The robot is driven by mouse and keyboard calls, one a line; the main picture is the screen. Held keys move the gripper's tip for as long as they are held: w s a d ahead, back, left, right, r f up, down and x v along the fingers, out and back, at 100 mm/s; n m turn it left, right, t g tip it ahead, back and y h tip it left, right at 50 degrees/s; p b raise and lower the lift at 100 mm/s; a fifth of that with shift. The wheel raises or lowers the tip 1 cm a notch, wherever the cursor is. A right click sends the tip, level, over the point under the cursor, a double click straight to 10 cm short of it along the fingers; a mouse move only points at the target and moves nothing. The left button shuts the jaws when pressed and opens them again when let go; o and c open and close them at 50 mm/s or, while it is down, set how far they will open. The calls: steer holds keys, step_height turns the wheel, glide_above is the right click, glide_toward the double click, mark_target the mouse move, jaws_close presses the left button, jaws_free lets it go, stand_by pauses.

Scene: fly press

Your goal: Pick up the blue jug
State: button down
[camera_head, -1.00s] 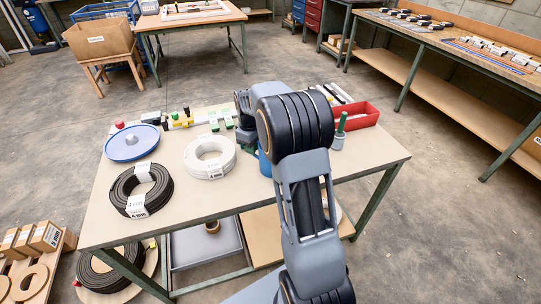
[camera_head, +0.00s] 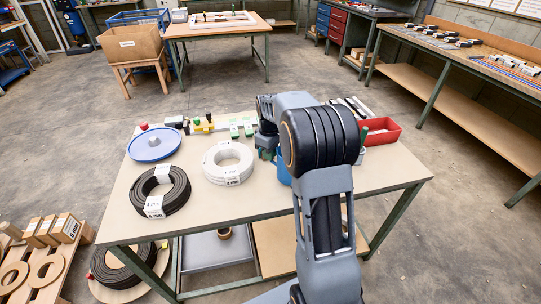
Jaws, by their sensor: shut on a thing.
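The blue jug (camera_head: 284,172) is on or just above the worktable, right of the white coil. Only a strip of its blue side shows, because my arm hides the rest. My gripper (camera_head: 267,150) reaches down at the jug's far left side, partly hidden behind my arm. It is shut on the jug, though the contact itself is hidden. I cannot tell whether the jug's base touches the table.
The worktable (camera_head: 215,202) also bears a white coil (camera_head: 208,170), a black coil (camera_head: 178,196), a blue disc (camera_head: 154,146) and a red bin (camera_head: 388,132). Small coloured parts line its back edge. A cardboard box (camera_head: 133,46) stands on a stool behind.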

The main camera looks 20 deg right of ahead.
steer(key=shift+r, duration=0.5)
steer(key=w+d+r+p, duration=0.2)
steer(key=w+r+p, duration=0.1)
steer(key=w+r, duration=0.2)
steer(key=w+d+r+p, duration=0.2)
steer(key=w+r+p, duration=0.1)
steer(key=w+r, duration=0.2)
steer(key=shift+w+d, duration=0.3)
steer(key=shift+w, duration=1.05)
